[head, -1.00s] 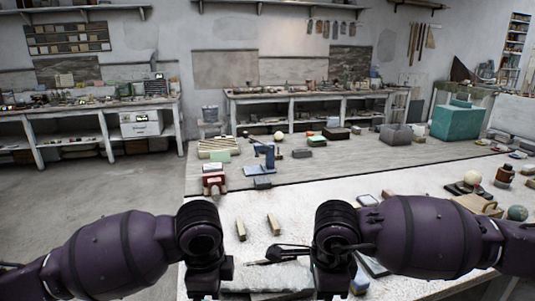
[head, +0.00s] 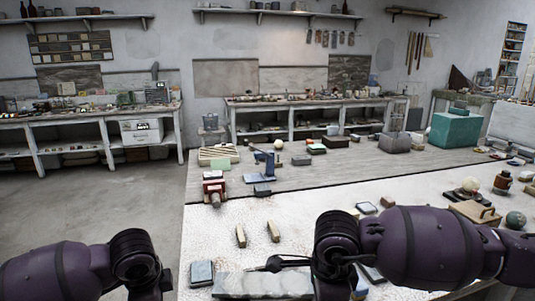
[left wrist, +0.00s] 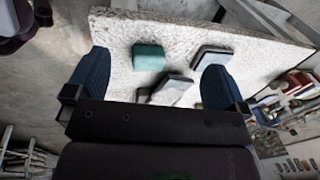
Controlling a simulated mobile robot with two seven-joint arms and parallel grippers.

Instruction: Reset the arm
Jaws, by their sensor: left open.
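My left arm (head: 75,272) is at the lower left of the head view, beside the left edge of the white table; its fingertips are out of that view. In the left wrist view my left gripper (left wrist: 152,75) has its two blue fingers wide apart with nothing gripped between them. My right arm (head: 430,248) reaches over the table's front right. Its wrist (head: 337,245) hangs down above the table, and its jaws cannot be made out. A thin dark piece (head: 268,263) shows just left of that wrist; I cannot tell whether it is held.
The white tabletop (head: 300,205) carries two small wooden blocks (head: 257,233), a grey slab (head: 262,284) and a blue-grey block (head: 202,273). A cream sphere (head: 471,184) and a green sphere (head: 515,219) are at right. Floor (head: 110,205) left of the table is clear.

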